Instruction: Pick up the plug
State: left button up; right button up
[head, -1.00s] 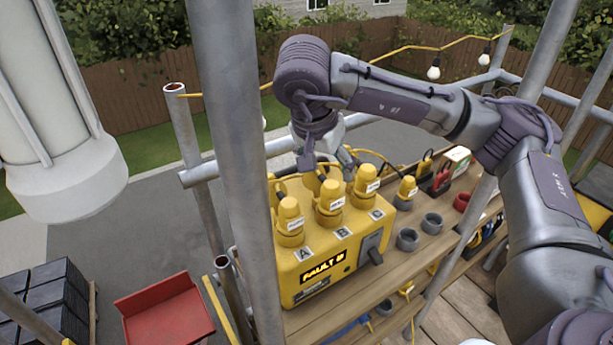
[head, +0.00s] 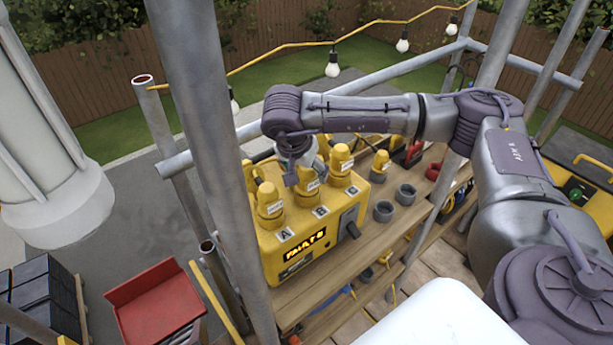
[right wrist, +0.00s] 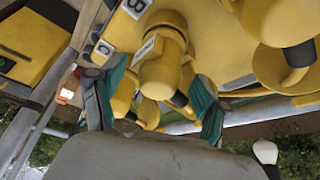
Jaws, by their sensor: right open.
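Several yellow plugs stand in the top of the yellow box, including one at its left front (head: 269,205) and one at its right (head: 341,165). My left gripper is not in view.
The box (head: 276,265) stands on a wooden plank shelf (head: 375,240) with grey sockets (head: 384,211) and another yellow plug (head: 380,166) to the right. Scaffold poles (head: 215,150) rise close by. A bulb string (head: 333,64) crosses behind. A red tray (head: 155,305) lies below left.

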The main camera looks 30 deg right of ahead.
jog(key=shift+x, duration=1.2)
jog(key=shift+w, duration=0.1)
jog(key=c, duration=1.3)
jog(key=shift+r, duration=0.1)
jog(key=shift+c, duration=0.3)
